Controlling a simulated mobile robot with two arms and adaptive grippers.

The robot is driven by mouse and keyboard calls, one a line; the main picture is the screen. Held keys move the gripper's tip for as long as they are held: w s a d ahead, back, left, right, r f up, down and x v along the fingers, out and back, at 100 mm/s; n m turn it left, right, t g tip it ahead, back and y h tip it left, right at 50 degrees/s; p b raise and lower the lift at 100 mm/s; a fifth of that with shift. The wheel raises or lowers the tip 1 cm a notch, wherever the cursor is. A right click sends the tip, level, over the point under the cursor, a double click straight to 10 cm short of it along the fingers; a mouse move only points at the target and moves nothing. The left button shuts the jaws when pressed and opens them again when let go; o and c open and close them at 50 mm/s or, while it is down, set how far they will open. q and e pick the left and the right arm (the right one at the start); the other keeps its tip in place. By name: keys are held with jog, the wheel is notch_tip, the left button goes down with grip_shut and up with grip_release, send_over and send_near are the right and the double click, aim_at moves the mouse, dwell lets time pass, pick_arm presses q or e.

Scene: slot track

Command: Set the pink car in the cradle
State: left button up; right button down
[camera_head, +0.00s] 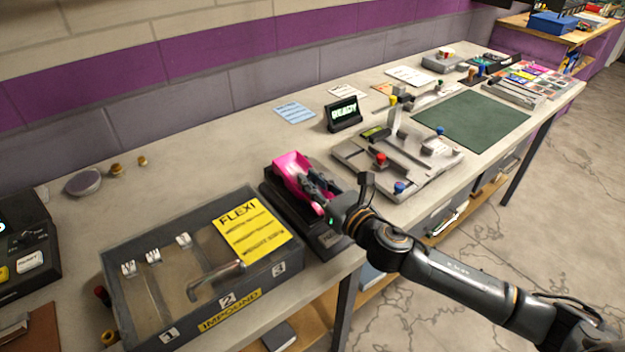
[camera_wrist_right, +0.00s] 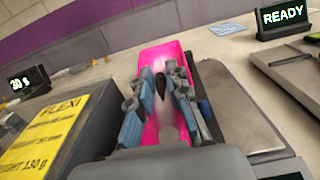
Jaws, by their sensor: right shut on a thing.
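The pink car (camera_head: 287,163) is at the middle of the bench in the head view, over a dark low unit (camera_head: 273,203) with a label plate on its front. My right gripper (camera_head: 318,187) is shut on the car, its fingers reaching down into the pink body. In the right wrist view the pink car (camera_wrist_right: 163,53) lies around and between the fingers (camera_wrist_right: 158,88). The car's underside is hidden, so I cannot tell if it touches the unit. I cannot tell for sure which part is the cradle. My left gripper is not in view.
A grey IMPOUND case (camera_head: 118,262) with a yellow FLEXI card (camera_head: 250,228) stands left of the car. A metal fixture plate (camera_head: 410,182) with coloured knobs lies to the right. A READY display (camera_head: 343,114) stands behind. The bench at the back left is mostly clear.

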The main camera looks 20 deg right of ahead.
jog(key=shift+f, duration=0.2)
jog(key=c, duration=1.3)
grip_release()
jog(key=shift+r, duration=0.1)
jog(key=shift+r+p, duration=0.45)
jog(key=shift+r, duration=0.25)
jog(key=b+v, duration=0.1)
jog(key=v, duration=0.2)
jog(key=b+v, duration=0.1)
jog(key=v, duration=0.3)
jog(key=b+v, duration=0.1)
jog(key=v, duration=0.2)
jog(key=shift+s+d+f, duration=0.15)
jog(key=shift+s+f, duration=0.15)
jog(key=shift+s, duration=0.05)
jog(key=shift+s+d+r, duration=0.15)
jog(key=shift+s+r, duration=0.05)
jog(key=shift+s, duration=0.4)
